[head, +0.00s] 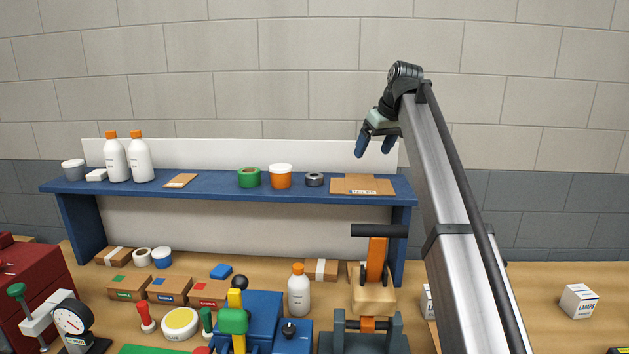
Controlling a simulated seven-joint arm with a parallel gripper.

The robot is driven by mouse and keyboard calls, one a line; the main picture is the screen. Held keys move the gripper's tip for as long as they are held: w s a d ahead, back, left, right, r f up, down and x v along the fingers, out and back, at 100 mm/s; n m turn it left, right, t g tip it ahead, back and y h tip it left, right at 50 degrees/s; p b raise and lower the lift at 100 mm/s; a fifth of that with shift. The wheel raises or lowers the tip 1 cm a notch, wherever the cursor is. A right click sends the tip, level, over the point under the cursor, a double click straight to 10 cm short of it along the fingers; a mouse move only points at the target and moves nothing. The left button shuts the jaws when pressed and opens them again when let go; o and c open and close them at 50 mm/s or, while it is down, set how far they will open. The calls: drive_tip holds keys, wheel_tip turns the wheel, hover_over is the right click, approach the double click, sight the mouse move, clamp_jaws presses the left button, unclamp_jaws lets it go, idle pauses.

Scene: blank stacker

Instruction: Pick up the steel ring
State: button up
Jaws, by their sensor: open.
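A small dark grey ring-shaped thing (314,180) lies on the blue shelf, between an orange tub with a white lid and a flat cardboard piece. It looks metallic and is the only thing in view that fits the steel ring, though it is too small to be sure it is not a roll of tape. My gripper (375,148) hangs in the air, above and to the right of it in the picture. Its two blue fingers are apart, point down, and hold nothing.
The blue shelf (215,187) also bears white bottles, an orange tub (281,176), a green tape roll (249,177) and flat cardboard (362,185). The bench below is crowded with boxes, a bottle (298,292) and a vise. Right of my arm, the bench is mostly clear.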

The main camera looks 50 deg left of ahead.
drive_tip(key=s+a+r+n, duration=0.1)
drive_tip(key=s+a+r, duration=0.2)
drive_tip(key=s, duration=0.3)
drive_tip(key=s+a+r, duration=0.2)
drive_tip(key=s+a, duration=0.1)
drive_tip(key=s, duration=0.3)
drive_tip(key=h, duration=0.1)
hover_over(314, 175)
drive_tip(key=d, duration=0.2)
drive_tip(key=shift+n+g, duration=0.3)
wheel_tip(314, 175, down, 8)
drive_tip(key=shift+s+r, duration=0.15)
drive_tip(key=shift+x, duration=2.6)
drive_tip(key=shift+d, duration=0.2)
drive_tip(key=shift+c, duration=0.4)
drive_tip(key=c, duration=1.2)
drive_tip(key=shift+c, duration=0.3)
